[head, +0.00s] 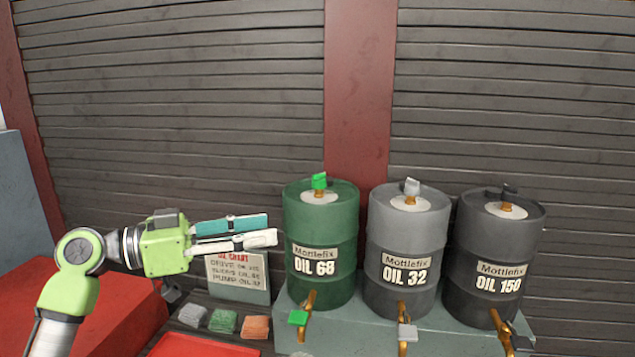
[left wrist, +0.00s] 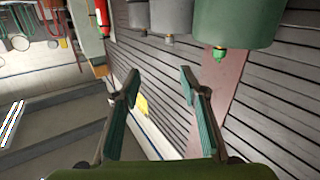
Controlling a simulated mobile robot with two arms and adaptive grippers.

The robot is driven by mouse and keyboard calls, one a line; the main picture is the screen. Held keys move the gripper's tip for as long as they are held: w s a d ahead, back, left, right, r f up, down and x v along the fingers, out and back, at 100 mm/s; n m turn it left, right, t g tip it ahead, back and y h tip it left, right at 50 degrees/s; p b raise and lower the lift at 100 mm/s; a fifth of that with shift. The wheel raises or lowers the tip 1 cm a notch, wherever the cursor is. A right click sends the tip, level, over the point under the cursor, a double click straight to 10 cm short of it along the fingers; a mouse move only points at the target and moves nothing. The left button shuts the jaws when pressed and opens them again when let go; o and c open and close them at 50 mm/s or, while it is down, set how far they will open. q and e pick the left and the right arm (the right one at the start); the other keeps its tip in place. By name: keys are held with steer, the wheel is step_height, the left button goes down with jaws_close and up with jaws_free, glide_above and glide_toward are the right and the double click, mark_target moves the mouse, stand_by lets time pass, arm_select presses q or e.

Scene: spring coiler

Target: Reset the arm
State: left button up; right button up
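My left arm comes in from the left in the head view. Its green wrist holds the left gripper (head: 270,231) level, pointing right, with the fingertips a little left of the green oil drum (head: 320,280). In the left wrist view the two teal-padded fingers of the left gripper (left wrist: 160,82) stand apart with nothing between them. The gripper is empty and appears in front of the upper edge of the oil chart sign (head: 240,275). The green drum (left wrist: 235,22) also shows at the top of the left wrist view. My right gripper is in neither view.
A grey drum (head: 408,250) and a black drum (head: 497,260) stand right of the green one on a grey-green stand (head: 350,335). Brass taps stick out in front. Coloured cloths (head: 223,321) and a red tray (head: 205,346) lie below the gripper. A shuttered wall (head: 180,120) stands behind.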

arm_select(q)
steer(key=s+d+f+n+y, duration=0.15)
steer(key=s+f+y, duration=0.25)
steer(key=f, duration=1.1)
steer(key=s+d+f+n+y, duration=0.1)
steer(key=s+f+n+y, duration=0.25)
steer(key=f, duration=1.15)
steer(key=s+a+f+n+g+y, duration=0.1)
steer(key=s+a+f+n+y, duration=0.15)
steer(key=s+a+f, duration=0.4)
steer(key=s+a+f+n+g+y, duration=0.1)
steer(key=s+a+f+y, duration=0.15)
steer(key=s, duration=0.65)
steer(key=s+a+f+n+g+y, duration=0.1)
steer(key=s+a+f+n+y, duration=0.2)
steer(key=s+f, duration=0.4)
step_height(320, 180, down, 25)
steer(key=s+g, duration=0.1)
steer(key=s, duration=0.2)
steer(key=s+a+f+m+g, duration=0.1)
steer(key=s+a+f, duration=0.2)
steer(key=s+f, duration=1.3)
steer(key=shift+s+a+g+y, duration=0.2)
steer(key=shift+s+g+y, duration=0.1)
steer(key=shift+s+y, duration=0.2)
